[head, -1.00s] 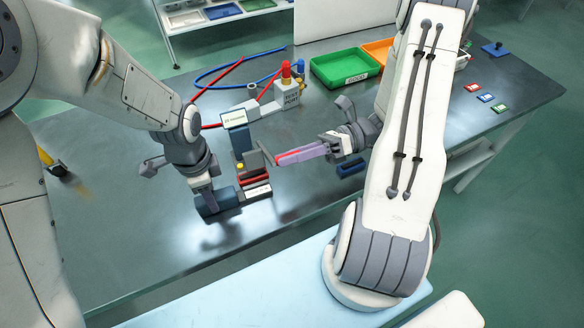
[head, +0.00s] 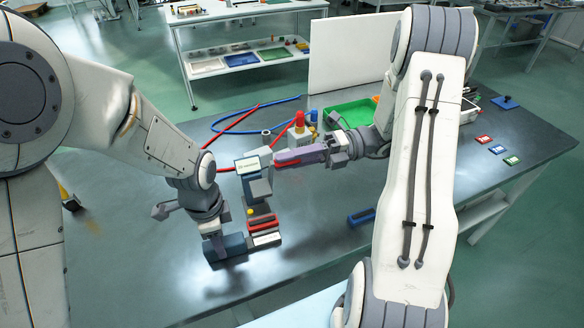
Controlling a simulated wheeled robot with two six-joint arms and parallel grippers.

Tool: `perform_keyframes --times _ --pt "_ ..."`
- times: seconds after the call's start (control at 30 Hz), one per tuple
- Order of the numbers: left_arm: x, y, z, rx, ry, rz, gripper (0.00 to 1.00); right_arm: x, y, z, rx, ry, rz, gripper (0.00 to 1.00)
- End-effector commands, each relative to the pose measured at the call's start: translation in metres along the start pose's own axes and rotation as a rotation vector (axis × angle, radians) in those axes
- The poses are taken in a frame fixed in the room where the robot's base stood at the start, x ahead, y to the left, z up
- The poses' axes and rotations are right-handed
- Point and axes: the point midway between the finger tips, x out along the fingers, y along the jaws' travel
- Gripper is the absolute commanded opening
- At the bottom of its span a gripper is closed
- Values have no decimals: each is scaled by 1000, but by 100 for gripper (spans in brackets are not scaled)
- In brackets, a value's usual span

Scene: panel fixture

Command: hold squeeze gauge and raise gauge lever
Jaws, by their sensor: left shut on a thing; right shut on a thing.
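The squeeze gauge stands on the dark table near the middle, with a small display (head: 247,165) at its top and red and white bars (head: 264,227) low on its front. My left gripper (head: 228,247) is shut on the gauge's blue lower part, at its left; its fingertips are partly hidden. The gauge lever has a red handle (head: 293,155) to the right of the display. My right gripper (head: 306,155) comes from the right and is shut on the lever's red handle, roughly level with the display. Where the lever joins the gauge is hard to see.
Behind the gauge are red and blue hoses (head: 242,122) and a small pump-like unit with a red top (head: 299,120). A green tray (head: 347,113) stands at back right. A blue block (head: 361,217) lies right of the gauge. The front of the table is clear.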

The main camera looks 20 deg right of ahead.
Motion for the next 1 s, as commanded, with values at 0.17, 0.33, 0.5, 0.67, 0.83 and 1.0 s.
perform_keyframes --times 0.17,0.33,0.5,0.67,0.83,1.0 --pt "0 1 2 1 -4 5 0 -1 0 6 -6 -2 -3 0" --pt "0 2 2 1 -4 5 0 -1 0 8 -6 -2 -2 0" --pt "0 2 2 1 -4 6 0 -1 0 8 -6 -2 -2 0" --pt "1 2 2 1 -4 6 0 -1 1 8 -7 -2 -3 28" --pt "1 2 2 1 -4 6 0 0 1 8 -6 -2 -2 55" --pt "1 2 1 1 -4 6 0 0 1 7 -5 -1 -1 55"
